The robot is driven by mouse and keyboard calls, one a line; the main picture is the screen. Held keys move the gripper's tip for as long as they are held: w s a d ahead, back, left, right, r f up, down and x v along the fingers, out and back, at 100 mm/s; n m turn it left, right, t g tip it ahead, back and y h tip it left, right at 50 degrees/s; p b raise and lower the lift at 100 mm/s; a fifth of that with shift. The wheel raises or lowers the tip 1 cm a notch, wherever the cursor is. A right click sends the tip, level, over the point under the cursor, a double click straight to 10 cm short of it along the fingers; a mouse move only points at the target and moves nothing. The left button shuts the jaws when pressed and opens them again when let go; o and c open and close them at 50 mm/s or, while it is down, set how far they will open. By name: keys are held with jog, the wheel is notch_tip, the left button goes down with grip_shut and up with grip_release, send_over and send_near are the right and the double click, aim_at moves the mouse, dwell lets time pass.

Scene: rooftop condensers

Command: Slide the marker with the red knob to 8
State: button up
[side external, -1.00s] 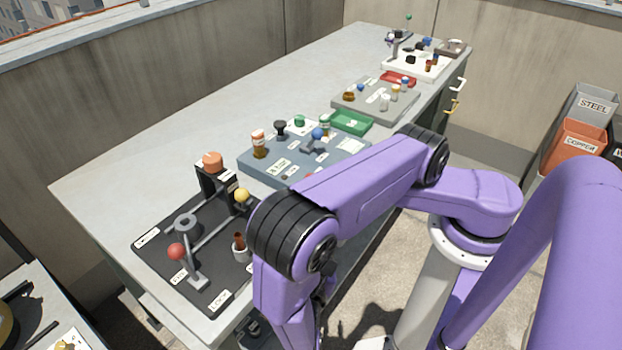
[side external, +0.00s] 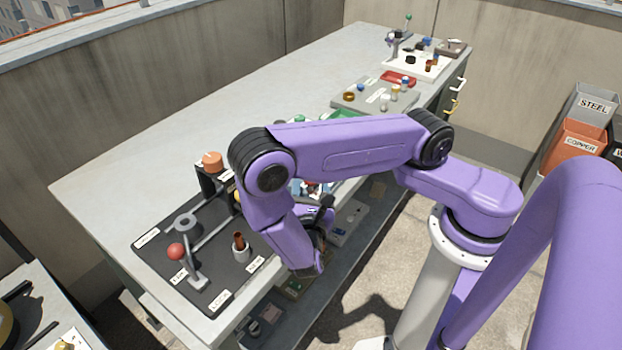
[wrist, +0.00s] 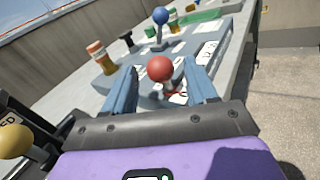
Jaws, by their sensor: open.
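In the wrist view the red knob (wrist: 160,69) is a round ball at the near edge of a blue-grey panel (wrist: 226,38). My gripper (wrist: 161,76) is open, with one blue finger on each side of the knob. I cannot tell whether either finger touches it. White labels show on the panel near the knob, but the scale numbers and the 8 are not readable. In the side view my forearm and wrist cover most of this panel, and the marker there is not clearly visible.
A dark board (side external: 150,240) with another red ball (side external: 176,251) lies at left. A yellow ball (wrist: 15,141) is close to my gripper's left.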

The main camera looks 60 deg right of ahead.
jog(key=shift+x, duration=1.45)
grip_shut()
jog(key=shift+d, duration=1.55)
grip_release()
jog(key=shift+a, duration=0.15)
